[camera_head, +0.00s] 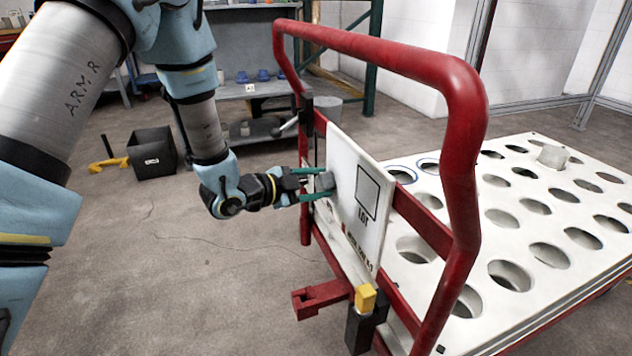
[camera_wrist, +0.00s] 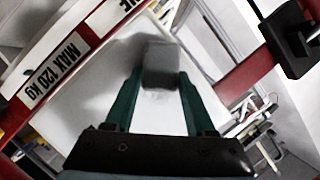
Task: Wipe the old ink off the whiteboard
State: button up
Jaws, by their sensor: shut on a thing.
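The whiteboard (camera_head: 345,212) is a white panel on the red handle frame of a cart. It bears a black rectangle outline (camera_head: 367,192) with short dark lettering below it. My gripper (camera_head: 322,186) is shut on a grey block-shaped eraser (camera_head: 326,181), at the board's left part. The wrist view shows the eraser (camera_wrist: 161,62) between the two green fingers, over the white board face (camera_wrist: 85,112). A grey shadow lies beside it there. Whether the eraser touches the board I cannot tell. No clear ink strokes show in the wrist view.
The red handle frame (camera_head: 466,150) rises around the board. A white deck (camera_head: 520,225) with round holes extends right, bearing a pale block (camera_head: 552,157). A yellow block (camera_head: 365,297) and red bracket (camera_head: 322,299) sit below the board. A black bin (camera_head: 152,152) stands on the floor behind.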

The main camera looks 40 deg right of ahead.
jog(key=shift+s+a+b, duration=0.25)
jog(key=shift+s, duration=0.45)
jog(key=shift+s+a+b, duration=0.2)
jog(key=shift+s+a, duration=0.05)
jog(key=shift+s, duration=0.45)
jog(key=shift+w+d+r, duration=0.1)
jog(key=shift+w+d, duration=0.3)
jog(key=shift+w, duration=0.35)
jog(key=shift+w+d+r, duration=0.1)
jog(key=shift+w+d, duration=0.3)
jog(key=shift+w, duration=0.3)
jog(key=shift+w+d, duration=0.25)
jog(key=shift+w, duration=0.05)
jog(key=shift+c, duration=0.7)
jog(key=w+a, duration=0.2)
jog(key=a, duration=0.4)
jog(key=shift+w+f, duration=0.15)
jog(key=shift+w+a, duration=0.3)
jog(key=shift+a, duration=0.4)
jog(key=shift+w+a, duration=0.25)
jog(key=shift+a, duration=0.4)
